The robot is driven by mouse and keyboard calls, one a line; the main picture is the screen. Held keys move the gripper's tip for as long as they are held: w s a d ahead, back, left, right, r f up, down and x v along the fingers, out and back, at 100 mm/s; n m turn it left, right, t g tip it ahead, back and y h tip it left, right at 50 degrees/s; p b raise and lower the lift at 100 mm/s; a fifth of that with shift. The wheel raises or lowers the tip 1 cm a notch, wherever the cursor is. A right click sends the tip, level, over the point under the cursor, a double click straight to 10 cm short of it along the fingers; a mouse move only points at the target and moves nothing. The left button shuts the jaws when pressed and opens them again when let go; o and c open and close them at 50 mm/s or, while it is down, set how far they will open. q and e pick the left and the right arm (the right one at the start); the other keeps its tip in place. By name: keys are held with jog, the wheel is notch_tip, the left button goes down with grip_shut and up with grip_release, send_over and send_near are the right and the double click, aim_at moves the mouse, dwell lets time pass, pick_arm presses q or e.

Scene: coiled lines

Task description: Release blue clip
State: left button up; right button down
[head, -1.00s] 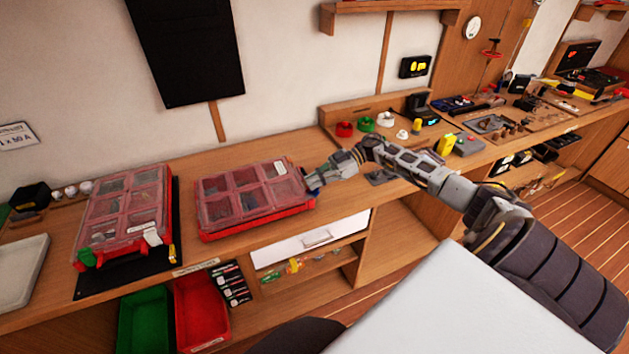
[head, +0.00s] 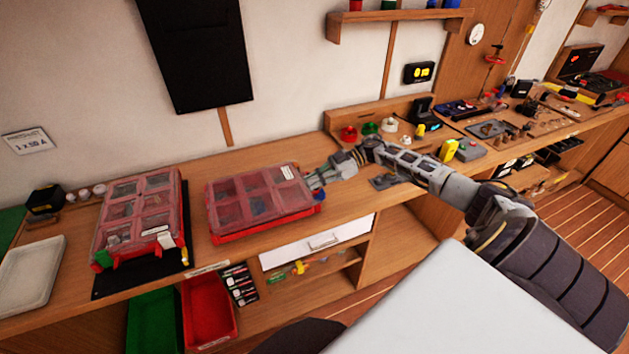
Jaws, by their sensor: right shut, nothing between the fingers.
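A red organiser case with a clear compartmented lid (head: 262,201) lies closed on the bench. A small blue clip (head: 319,195) shows at its right end, partly hidden by my right gripper. My right gripper (head: 310,181) is at that right end, just above the blue clip, with its fingers together and nothing held. I cannot tell whether the fingers touch the clip or the case. My left gripper is not in view.
A similar red case (head: 138,215) with a green clip (head: 103,259) lies to the left on a black mat (head: 95,291). A pale tray (head: 30,275) is at far left. A white drawer (head: 315,240) and red bin (head: 209,312) sit below the bench.

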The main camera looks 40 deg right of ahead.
jog(key=b+v, duration=0.2)
jog(key=v, duration=0.8)
jog(key=shift+b, duration=0.35)
jog(key=shift+s+f, duration=0.1)
jog(key=shift+s, duration=0.05)
